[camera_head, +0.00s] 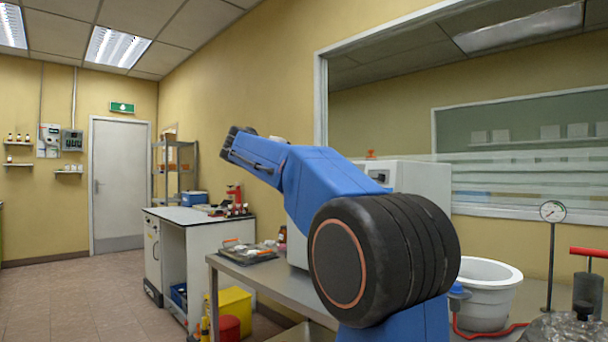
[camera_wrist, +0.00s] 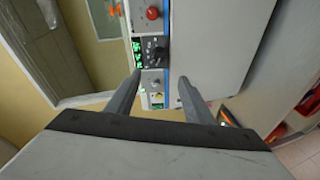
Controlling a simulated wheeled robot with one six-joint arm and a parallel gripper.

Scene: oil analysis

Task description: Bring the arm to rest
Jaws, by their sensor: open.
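My blue arm (camera_head: 325,185) rises in front of the bench in the head view, with its upper link reaching up and to the left. My gripper (camera_wrist: 160,76) shows in the wrist view with its two grey fingers apart and nothing between them. Behind the fingers is a control panel (camera_wrist: 153,50) with green displays, a black knob and a red button, on a pale machine (camera_wrist: 220,45). I cannot tell the gap between the fingertips and the panel. The fingers are not clearly seen in the head view.
A white cabinet machine (camera_head: 425,182) stands behind my arm on a steel bench (camera_head: 268,273). A tray (camera_head: 248,254) lies on that bench. A white tub (camera_head: 487,290) and a gauge (camera_head: 552,211) stand at the right. Open floor (camera_head: 90,295) lies at the left.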

